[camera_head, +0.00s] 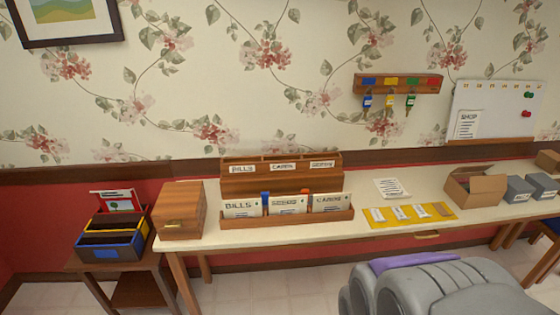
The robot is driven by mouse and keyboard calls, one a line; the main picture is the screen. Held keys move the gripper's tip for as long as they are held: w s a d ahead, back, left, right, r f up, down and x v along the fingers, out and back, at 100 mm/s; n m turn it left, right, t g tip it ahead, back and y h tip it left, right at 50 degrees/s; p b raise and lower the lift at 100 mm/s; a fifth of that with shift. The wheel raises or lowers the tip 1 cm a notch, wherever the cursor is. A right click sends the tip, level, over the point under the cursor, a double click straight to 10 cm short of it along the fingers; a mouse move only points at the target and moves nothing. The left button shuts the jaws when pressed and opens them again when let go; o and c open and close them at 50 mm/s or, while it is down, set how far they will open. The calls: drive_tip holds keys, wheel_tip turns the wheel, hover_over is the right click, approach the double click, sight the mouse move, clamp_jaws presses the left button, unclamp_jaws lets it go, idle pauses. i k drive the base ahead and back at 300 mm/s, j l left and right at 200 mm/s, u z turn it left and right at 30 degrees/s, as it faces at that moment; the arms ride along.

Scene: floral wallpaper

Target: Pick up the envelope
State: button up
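White envelope-like papers stand upright in a low wooden tray (288,221) on the table. The left one (242,208) reads BILLS, the middle one (287,205) has print too small to read surely, and the right one (331,203) seems to read CARDS. A wooden sorter (282,183) with three labelled slots, the left marked BILLS, stands right behind the tray. I cannot tell which paper is the task's envelope. A grey rounded part of my own body with a purple strip fills the bottom right, apart from the papers. No gripper fingers can be made out.
The long cream table (370,208) also carries a wooden box (180,210), a yellow mat (411,214) with small cards, a loose sheet (391,188) and an open carton (475,188). A side table at left bears a coloured file holder (110,238). Key hooks (398,83) hang above.

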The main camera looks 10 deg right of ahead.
sight(280, 205)
drive_tip(key=i+j+u, duration=0.15)
drive_tip(key=i+j, duration=0.15)
drive_tip(key=i+j+u, duration=0.15)
drive_tip(key=i, duration=0.35)
drive_tip(key=i+j+u, duration=0.15)
drive_tip(key=i, duration=0.25)
